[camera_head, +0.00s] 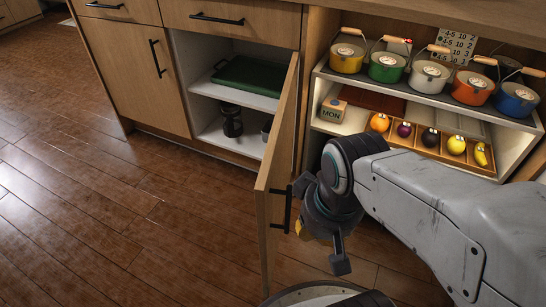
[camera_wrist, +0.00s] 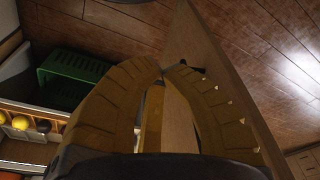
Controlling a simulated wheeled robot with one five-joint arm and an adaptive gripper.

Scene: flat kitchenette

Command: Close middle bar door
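The open wooden bar door (camera_head: 274,175) stands out from the cabinet, hinged on the right side of the opening. A black bar handle (camera_head: 288,208) is on its outer face. My gripper (camera_head: 304,228) is low beside the handle, on the outer side of the door, partly hidden by my arm. In the wrist view my gripper's curved brown fingers (camera_wrist: 162,71) have their tips almost together. The door (camera_wrist: 226,82) shows there behind the right finger, with a small dark piece of the handle (camera_wrist: 198,69) by the tips. I see no clear grasp on the handle.
The open cabinet holds a green tray (camera_head: 250,79) and dark cups (camera_head: 232,122). To the right, shelves hold coloured pails (camera_head: 388,68) and toy fruit (camera_head: 457,145). A green crate (camera_wrist: 77,72) shows in the wrist view. The wooden floor left of the door is clear.

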